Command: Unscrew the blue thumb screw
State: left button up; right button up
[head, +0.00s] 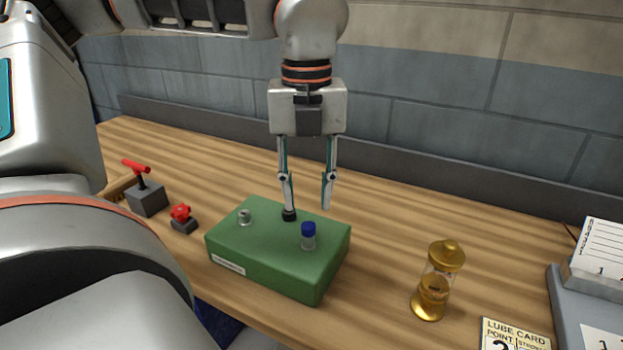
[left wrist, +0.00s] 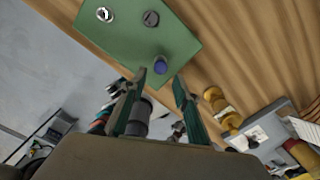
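The blue thumb screw (head: 308,229) stands upright on a clear or grey collar at the right part of the top of a green block (head: 265,268). It also shows in the left wrist view (left wrist: 160,66), just beyond the fingertips. My left gripper (head: 307,208) points down with its two fingers apart and nothing between them. It hangs over the block's rear part, apart from the screw as far as I can tell. A black knob (head: 289,215) near one fingertip and a silver screw (head: 245,217) are also on the block. My right gripper is in neither view.
A red-handled grey block (head: 147,199) and a small red knob on a dark base (head: 183,222) stand at left. A brass-capped glass oiler (head: 434,285), a lube card (head: 513,335) and a grey card stand (head: 570,310) are at right. The wall borders the table behind.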

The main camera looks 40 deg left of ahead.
aim_at(308, 225)
pick_arm(q)
notch_tip(308, 225, down, 4)
jog(key=shift+f+b, duration=0.1)
jog(key=shift+b, duration=0.95)
jog(key=shift+w+f+b, duration=0.1)
jog(key=shift+f+b, duration=0.3)
jog(key=shift+f, duration=0.3)
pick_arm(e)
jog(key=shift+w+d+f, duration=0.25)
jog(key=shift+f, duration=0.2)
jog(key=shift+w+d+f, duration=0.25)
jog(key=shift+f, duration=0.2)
pick_arm(q)
jog(key=m, duration=0.7)
jog(key=shift+b, duration=0.3)
jog(key=m, duration=0.4)
jog(key=shift+r, duration=0.1)
jog(key=m, duration=0.3)
jog(key=shift+m, duration=0.4)
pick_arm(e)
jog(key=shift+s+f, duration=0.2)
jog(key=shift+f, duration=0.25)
